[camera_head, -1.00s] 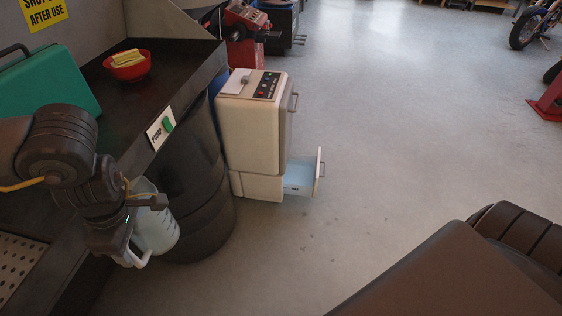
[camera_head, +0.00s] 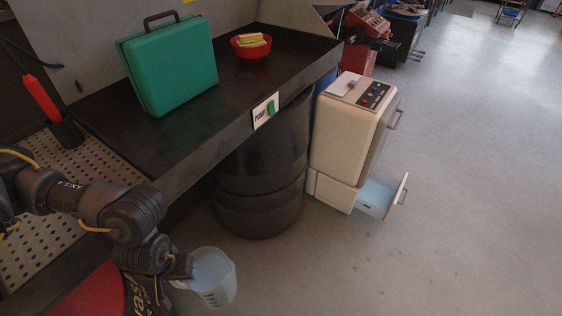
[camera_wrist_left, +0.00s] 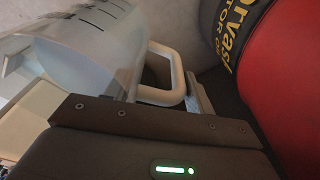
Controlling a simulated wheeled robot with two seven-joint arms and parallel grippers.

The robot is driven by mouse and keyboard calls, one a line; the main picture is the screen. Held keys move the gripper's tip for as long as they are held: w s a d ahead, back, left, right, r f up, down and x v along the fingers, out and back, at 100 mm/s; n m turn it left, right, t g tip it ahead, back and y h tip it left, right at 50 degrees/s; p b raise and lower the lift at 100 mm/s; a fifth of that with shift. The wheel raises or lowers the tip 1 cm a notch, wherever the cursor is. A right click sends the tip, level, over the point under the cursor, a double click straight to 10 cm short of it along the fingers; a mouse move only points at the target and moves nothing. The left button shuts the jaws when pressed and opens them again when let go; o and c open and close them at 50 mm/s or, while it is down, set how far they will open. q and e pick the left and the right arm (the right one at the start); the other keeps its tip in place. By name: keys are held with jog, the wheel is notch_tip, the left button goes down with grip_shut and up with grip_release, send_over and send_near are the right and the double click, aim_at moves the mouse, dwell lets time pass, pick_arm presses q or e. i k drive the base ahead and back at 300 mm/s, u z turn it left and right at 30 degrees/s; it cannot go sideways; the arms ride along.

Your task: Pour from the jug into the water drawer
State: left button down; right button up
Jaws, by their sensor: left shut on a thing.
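The jug (camera_head: 212,278) is a translucent pitcher with dark level marks, low at the bottom left of the head view, in front of the bench. My left gripper (camera_head: 184,276) is shut on its white handle. In the left wrist view the jug (camera_wrist_left: 85,50) lies beyond the left gripper (camera_wrist_left: 196,98), with the handle at the jaws. The water drawer (camera_head: 376,195) is pale blue inside and pulled out from the bottom of a cream cabinet (camera_head: 345,130), to the right of the jug and apart from it. My right gripper is not in view.
A dark drum (camera_head: 262,175) stands under the bench (camera_head: 210,135), between jug and cabinet. A green case (camera_head: 170,65) and a red bowl (camera_head: 250,48) are on the bench. A red drum (camera_head: 90,300) is beside my left arm. The floor right of the drawer is clear.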

aim_at(378, 198)
jog(key=u, duration=0.05)
jog(key=k, duration=1)
jog(key=z, duration=1.65)
jog(key=i, duration=4.05)
